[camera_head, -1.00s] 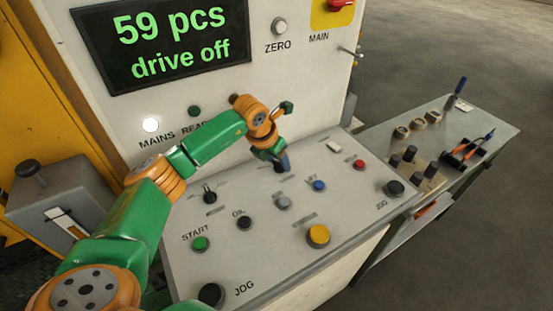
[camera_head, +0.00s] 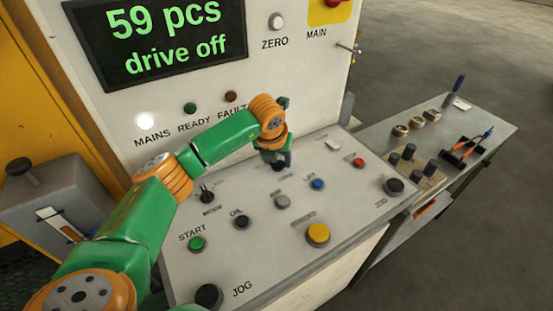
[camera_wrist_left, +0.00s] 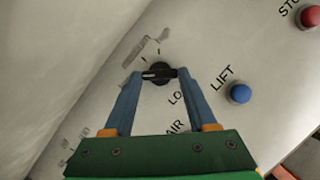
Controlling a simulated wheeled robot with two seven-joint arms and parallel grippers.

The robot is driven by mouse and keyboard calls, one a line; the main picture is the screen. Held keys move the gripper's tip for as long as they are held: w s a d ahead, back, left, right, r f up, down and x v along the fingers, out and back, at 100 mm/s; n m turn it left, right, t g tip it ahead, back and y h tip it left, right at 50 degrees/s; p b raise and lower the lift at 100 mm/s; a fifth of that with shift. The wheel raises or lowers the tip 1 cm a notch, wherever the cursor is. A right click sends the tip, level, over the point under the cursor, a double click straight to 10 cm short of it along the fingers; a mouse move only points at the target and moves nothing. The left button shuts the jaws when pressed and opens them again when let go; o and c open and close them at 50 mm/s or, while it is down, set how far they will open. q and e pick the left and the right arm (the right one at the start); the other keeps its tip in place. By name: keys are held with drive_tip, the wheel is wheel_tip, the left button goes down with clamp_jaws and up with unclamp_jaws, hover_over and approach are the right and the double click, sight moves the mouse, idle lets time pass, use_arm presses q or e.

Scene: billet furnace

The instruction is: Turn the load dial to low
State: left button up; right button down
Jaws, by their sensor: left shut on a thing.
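The load dial (camera_wrist_left: 158,71) is a black knob on the sloping grey panel, with a white mark on its left part in the left wrist view. Lettering beside it, partly covered, begins "LO". My left gripper (camera_wrist_left: 158,75) has its two blue fingers shut on the dial, one on each side. In the head view my left gripper (camera_head: 281,162) reaches down to the back row of the panel and mostly hides the dial. The scale marks around the dial are too blurred to read. My right gripper is in neither view.
The control panel (camera_head: 262,258) also holds the black mode switch (camera_head: 207,193), blue lift button (camera_head: 318,184), yellow button (camera_head: 318,233) and red button (camera_head: 358,162). The display (camera_head: 150,40) reads "59 pcs, drive off". A side bench (camera_head: 490,135) with tools stands right.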

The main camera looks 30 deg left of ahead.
sight(274, 177)
use_arm(q)
drive_tip(key=o, duration=1.4)
drive_tip(key=shift+w, duration=0.1)
drive_tip(key=shift+c, duration=0.2)
drive_tip(key=b+v, duration=0.2)
drive_tip(key=v, duration=0.5)
